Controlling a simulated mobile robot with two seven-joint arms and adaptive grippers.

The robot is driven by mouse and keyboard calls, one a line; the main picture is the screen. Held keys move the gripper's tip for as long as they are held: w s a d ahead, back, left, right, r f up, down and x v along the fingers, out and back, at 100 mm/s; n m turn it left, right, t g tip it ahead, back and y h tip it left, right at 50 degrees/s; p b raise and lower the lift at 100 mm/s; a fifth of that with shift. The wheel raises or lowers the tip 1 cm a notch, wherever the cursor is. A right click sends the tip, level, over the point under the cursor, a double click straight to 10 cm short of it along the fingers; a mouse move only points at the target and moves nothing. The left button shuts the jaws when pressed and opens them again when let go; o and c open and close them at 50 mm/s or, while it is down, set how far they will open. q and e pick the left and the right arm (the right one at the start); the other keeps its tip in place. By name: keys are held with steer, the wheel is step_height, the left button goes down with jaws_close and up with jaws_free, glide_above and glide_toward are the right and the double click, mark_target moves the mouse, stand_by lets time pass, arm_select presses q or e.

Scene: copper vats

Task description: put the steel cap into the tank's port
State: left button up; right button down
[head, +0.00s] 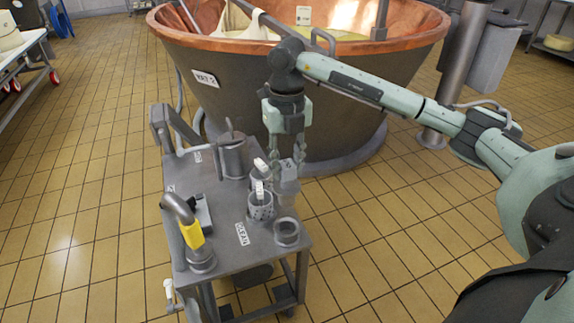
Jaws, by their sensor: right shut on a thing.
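My right gripper (286,160) points down above the right edge of a grey steel table (225,240). It is shut on a small grey piece (288,186) between its fingertips, which looks like the steel cap; the fingers partly hide it. A short open-topped steel ring (287,232) stands at the table's right front, below and apart from the held piece. I cannot tell whether this ring is the tank's port. A grey lidded vessel (233,157) stands at the back of the table, left of the gripper. My left gripper is not in view.
A perforated cup (261,207) holding white-labelled items stands beside the ring. A bent pipe with a yellow band (192,237) rises at the table's left. A large copper vat (300,110) stands close behind. The tiled floor right of the table is clear.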

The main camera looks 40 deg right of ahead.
steer(key=shift+r+p, duration=0.5)
steer(key=shift+r, duration=0.8)
